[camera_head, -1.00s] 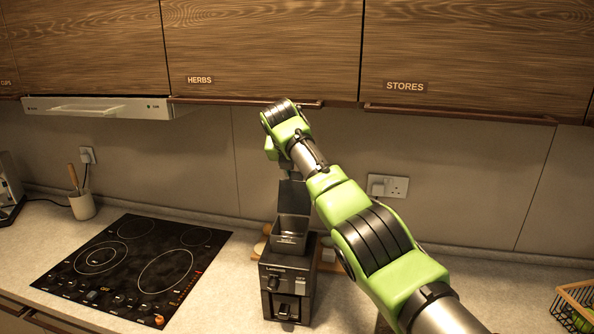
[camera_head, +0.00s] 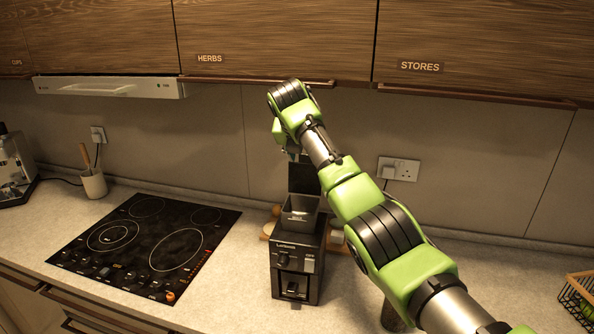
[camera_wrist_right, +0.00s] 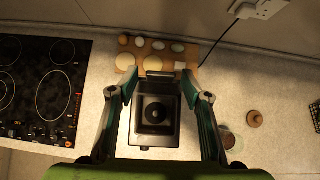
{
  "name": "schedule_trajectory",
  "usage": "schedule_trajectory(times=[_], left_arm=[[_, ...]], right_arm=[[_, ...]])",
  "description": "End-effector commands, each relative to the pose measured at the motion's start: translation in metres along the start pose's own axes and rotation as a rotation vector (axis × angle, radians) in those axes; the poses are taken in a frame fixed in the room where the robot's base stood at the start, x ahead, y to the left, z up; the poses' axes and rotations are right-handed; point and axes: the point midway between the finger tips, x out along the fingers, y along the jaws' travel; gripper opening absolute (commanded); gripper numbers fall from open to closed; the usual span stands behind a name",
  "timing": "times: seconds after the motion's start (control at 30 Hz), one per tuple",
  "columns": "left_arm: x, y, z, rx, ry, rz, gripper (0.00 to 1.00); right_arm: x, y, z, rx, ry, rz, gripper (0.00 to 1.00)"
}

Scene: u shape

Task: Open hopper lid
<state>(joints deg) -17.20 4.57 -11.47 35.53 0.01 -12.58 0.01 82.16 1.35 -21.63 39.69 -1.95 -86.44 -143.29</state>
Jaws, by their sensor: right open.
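The black grinder (camera_head: 297,262) stands on the counter right of the hob, with its hopper (camera_head: 300,209) on top. The hopper lid (camera_head: 304,178) stands upright at the hopper's back edge, so the hopper is open. In the right wrist view I look down into the open hopper (camera_wrist_right: 156,112), and the lid (camera_wrist_right: 160,75) shows nearly edge-on at its far side. My right gripper (camera_wrist_right: 160,84) is open above the grinder, one finger on each side of the lid. I cannot tell whether either finger touches it. In the head view its fingers are mostly hidden behind my wrist. My left gripper is not in view.
A wooden board (camera_wrist_right: 126,50) with several egg-like items lies behind the grinder. The black hob (camera_head: 150,245) is left of it. A jar (camera_wrist_right: 229,139) and a round wooden lid (camera_wrist_right: 254,118) are to the right. Wall cupboards (camera_head: 275,35) hang above my wrist.

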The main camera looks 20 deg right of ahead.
Motion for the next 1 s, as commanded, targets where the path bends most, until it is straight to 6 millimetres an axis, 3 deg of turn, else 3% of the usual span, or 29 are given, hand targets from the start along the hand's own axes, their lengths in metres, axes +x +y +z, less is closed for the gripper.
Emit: schedule_trajectory(times=[0.7, 1.0], left_arm=[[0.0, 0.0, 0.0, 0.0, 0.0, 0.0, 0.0], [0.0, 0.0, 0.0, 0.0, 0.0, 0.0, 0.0]], right_arm=[[-0.064, 0.0, -0.068, 0.0, -0.008, 0.003, 0.44], [-0.075, -0.001, -0.08, 0.0, -0.007, 0.002, 0.44]])
